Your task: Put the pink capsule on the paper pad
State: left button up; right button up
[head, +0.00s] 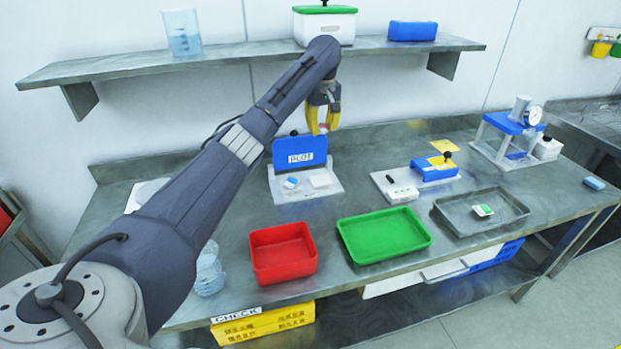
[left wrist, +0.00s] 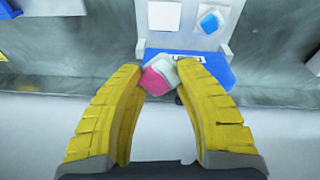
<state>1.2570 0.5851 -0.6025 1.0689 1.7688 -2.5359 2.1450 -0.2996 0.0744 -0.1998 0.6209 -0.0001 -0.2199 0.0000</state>
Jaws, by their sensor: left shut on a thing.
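The pink capsule (left wrist: 156,80), pink with a pale grey-white part, is between the yellow fingertips of my left gripper (left wrist: 160,72). In the head view my left gripper (head: 323,120) is shut on it, held above and behind the blue PILOT block; only a bit of pink (head: 324,127) shows. A bare white square pad (head: 320,181), apparently the paper pad, lies on the pale base plate in front of the block; it also shows in the left wrist view (left wrist: 164,16). A blue-and-white capsule (head: 291,183) sits on the pad beside it. My right gripper is not in view.
The PILOT block (head: 300,153) stands upright at the back of its base plate. A red tray (head: 283,253) and a green tray (head: 384,235) lie in front. A shelf (head: 200,62) runs above the bench. A blue device (head: 434,168) stands to the right.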

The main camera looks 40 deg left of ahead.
aim_at(321, 180)
pick_arm(q)
notch_tip(321, 180, down, 19)
jog(key=shift+f, duration=0.1)
dwell(0.6)
jog(key=shift+f, duration=0.1)
jog(key=o, duration=1.1)
jog(key=r, duration=0.4)
jog(key=s+r, duration=0.1)
jog(key=r, duration=0.3)
jog(key=d+r, duration=0.1)
jog(key=r, duration=0.3)
jog(key=shift+s, duration=0.35)
jog(key=shift+d, duration=0.15)
